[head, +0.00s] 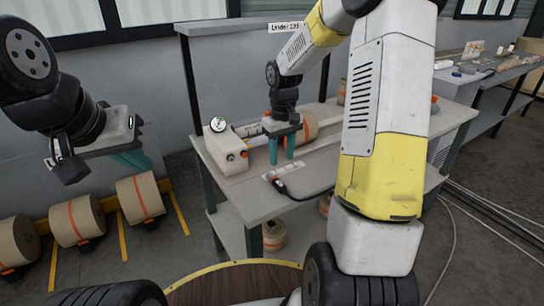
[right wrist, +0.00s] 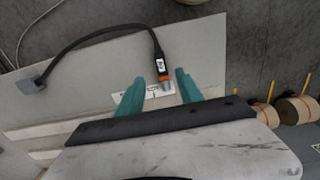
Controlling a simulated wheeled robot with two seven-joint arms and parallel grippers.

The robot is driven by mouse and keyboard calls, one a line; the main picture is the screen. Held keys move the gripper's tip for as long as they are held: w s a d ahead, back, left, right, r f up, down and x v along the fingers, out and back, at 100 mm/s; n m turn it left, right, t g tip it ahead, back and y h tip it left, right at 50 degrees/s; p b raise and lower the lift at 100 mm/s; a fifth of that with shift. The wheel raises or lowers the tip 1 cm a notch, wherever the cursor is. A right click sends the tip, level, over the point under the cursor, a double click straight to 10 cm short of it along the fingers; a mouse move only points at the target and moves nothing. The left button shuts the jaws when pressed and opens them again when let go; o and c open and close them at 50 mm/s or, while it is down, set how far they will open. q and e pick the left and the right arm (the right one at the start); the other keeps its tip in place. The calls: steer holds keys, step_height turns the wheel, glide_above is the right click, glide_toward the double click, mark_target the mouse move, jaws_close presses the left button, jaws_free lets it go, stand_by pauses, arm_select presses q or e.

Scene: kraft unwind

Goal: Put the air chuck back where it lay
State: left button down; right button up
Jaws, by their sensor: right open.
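The air chuck (head: 279,185) is a small dark tool with an orange ring and a metal tip. It lies on the grey bench at the edge of a white marked strip (head: 291,170), with its black hose trailing right. My right gripper (head: 281,163) is open and empty above the strip, pointing down. In the right wrist view the air chuck (right wrist: 162,70) has its tip between the teal fingers in the picture, with the fingers (right wrist: 157,86) apart from it. My left gripper (head: 133,161) hangs off the bench at left; its finger gap is unclear.
A beige box unit (head: 226,150) with a round gauge (head: 218,124) and a kraft roll (head: 308,128) stand behind my right gripper.

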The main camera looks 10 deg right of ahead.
steer(key=s+a+r+m+t+y, duration=0.1)
steer(key=s+r+t, duration=0.2)
steer(key=s+r, duration=0.5)
steer(key=s+a+r+m+t+y, duration=0.1)
steer(key=s+a+r+m+t, duration=0.1)
steer(key=s+r, duration=0.7)
steer(key=s+t, duration=0.1)
steer(key=s, duration=0.4)
steer(key=shift+r, duration=0.25)
